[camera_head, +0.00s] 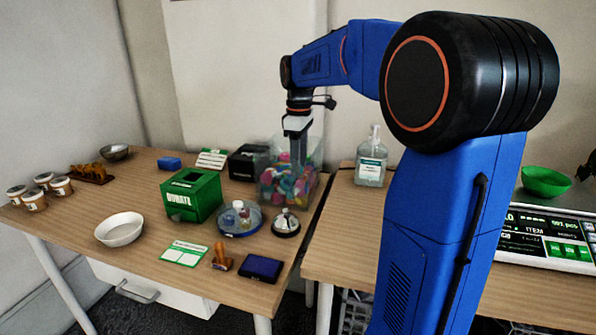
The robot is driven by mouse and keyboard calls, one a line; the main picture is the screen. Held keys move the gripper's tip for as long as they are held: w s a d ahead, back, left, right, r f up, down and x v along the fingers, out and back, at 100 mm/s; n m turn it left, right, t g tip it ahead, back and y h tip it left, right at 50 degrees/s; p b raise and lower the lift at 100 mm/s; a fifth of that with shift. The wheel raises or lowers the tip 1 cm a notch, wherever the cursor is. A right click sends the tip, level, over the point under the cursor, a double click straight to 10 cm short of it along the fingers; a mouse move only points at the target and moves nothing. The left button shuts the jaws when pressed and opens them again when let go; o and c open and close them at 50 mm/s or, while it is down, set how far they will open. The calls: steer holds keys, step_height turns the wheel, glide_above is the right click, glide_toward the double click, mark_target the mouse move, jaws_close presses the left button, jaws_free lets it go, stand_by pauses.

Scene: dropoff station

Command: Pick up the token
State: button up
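A clear bin (316,160) at the back right of the wooden table holds several small colourful pieces (288,186), pink, teal, yellow and orange. They may be tokens, but they are too small to tell apart, and no single token stands out. My gripper (298,164) points down over the bin, with its fingers reaching inside the rim near the pieces. I cannot tell whether the fingers touch or hold a piece. The fingertips are partly hidden, and their opening does not show.
A black box (247,163) stands left of the bin. A green donation box (191,195), a round tray (240,230) of small items and a service bell (286,223) are in front. A sanitizer bottle (371,160) stands on the right table, past a gap.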

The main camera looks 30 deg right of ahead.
steer(key=shift+c, duration=0.7)
steer(key=c, duration=1)
steer(key=shift+r, duration=0.1)
step_height(320, 180, up, 10)
steer(key=shift+f, duration=0.1)
